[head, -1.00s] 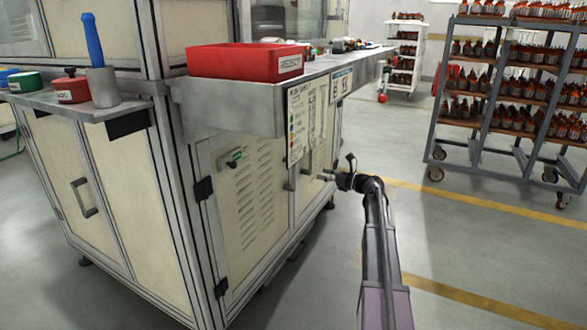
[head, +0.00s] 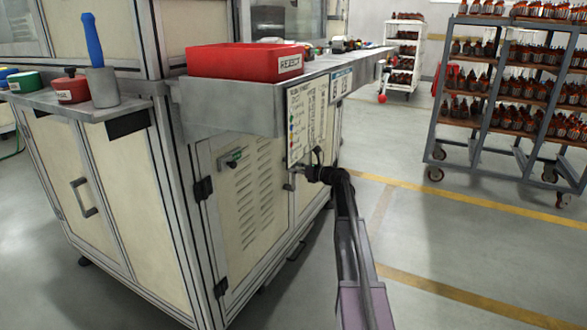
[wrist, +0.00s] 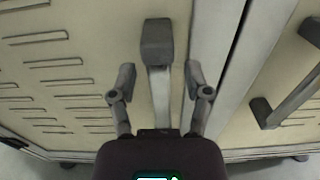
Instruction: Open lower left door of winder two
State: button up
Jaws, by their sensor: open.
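The lower left door (head: 250,225) of the winder is a cream panel with louvre slots, hinges on its left edge, and looks closed. Its grey bar handle (wrist: 157,42) is upright near the door's right edge in the wrist view. My gripper (wrist: 160,80) is open, with one finger on each side of the handle bar. I cannot tell whether either finger touches it. In the head view my gripper (head: 298,178) is at the handle side of the door, and its fingertips are small and partly hidden.
The neighbouring right door has its own handle (wrist: 290,95), to the right beyond a metal frame strip (wrist: 220,60). A shelf with a red reject bin (head: 240,62) and a hanging chart (head: 306,115) juts out above. Floor to the right is clear up to a wheeled rack (head: 510,100).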

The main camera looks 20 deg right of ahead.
jog(key=shift+w+a, duration=0.15)
jog(key=shift+w, duration=0.05)
jog(key=shift+c, duration=0.2)
grip_shut()
jog(key=shift+s+a, duration=0.1)
jog(key=shift+a, duration=0.05)
